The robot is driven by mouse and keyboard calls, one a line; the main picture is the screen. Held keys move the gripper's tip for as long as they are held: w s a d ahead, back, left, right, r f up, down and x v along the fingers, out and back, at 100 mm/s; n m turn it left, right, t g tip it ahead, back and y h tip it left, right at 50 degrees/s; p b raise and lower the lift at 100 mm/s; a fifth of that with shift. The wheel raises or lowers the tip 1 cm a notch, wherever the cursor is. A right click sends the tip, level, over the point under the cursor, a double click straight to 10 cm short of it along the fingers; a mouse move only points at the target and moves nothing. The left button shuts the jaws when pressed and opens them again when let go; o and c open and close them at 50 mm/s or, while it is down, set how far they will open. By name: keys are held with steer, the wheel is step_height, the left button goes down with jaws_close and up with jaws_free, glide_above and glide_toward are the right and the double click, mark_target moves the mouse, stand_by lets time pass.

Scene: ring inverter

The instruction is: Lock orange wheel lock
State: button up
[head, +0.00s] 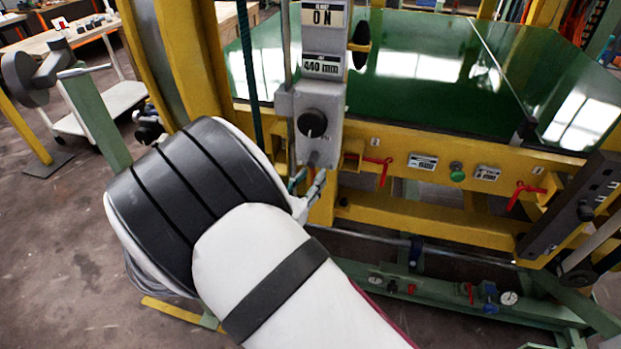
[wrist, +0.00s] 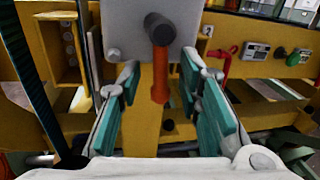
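The orange lock lever (wrist: 160,78) hangs downward from a dark round end at the grey box (wrist: 112,30) in the wrist view. My gripper (wrist: 160,88) has teal finger pads spread apart, one on each side of the lever. A gap shows between each pad and the lever, so it is not gripped. In the head view my gripper (head: 308,184) is just below the grey control box (head: 318,100), largely hidden by my arm.
The yellow frame (wrist: 62,50) stands close behind and left of the fingers. Red levers (head: 378,168) (head: 525,192) and a green button (head: 457,172) line the yellow beam to the right. A green panel (head: 430,65) lies beyond. Grey floor is open at left.

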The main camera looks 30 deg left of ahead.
steer(key=shift+w, duration=0.25)
jaws_close()
steer(key=shift+a+m+b, duration=0.2)
steer(key=shift+m+b, duration=0.15)
steer(key=shift+m, duration=0.35)
jaws_free()
steer(key=shift+s, duration=0.15)
